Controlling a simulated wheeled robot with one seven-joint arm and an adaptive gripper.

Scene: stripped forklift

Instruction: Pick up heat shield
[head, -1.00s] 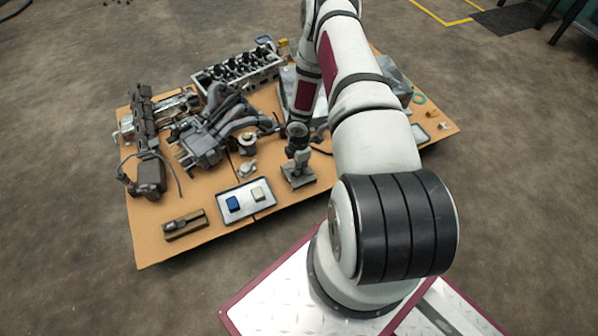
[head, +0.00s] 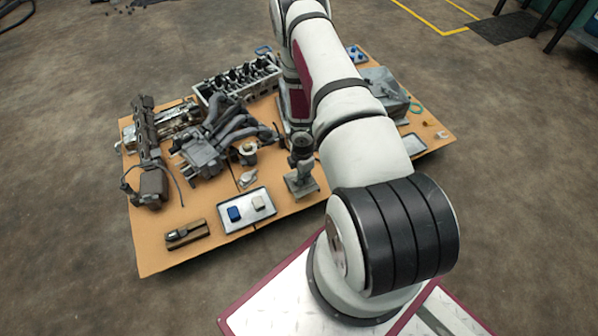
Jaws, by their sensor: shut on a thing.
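My arm reaches from the lower right over the table, and its far links bend down near the middle. I cannot tell the heat shield apart with certainty. A grey edge shows beside the lower end of my arm, but most of it is covered. A grey, blocky part (head: 384,88) lies to the right of my arm, partly hidden by it.
The brown table (head: 165,250) holds a cylinder head (head: 240,82) at the back, a grey manifold (head: 205,150), a long dark part (head: 145,130) at the left, and a tray (head: 232,226) with blue and pale blocks.

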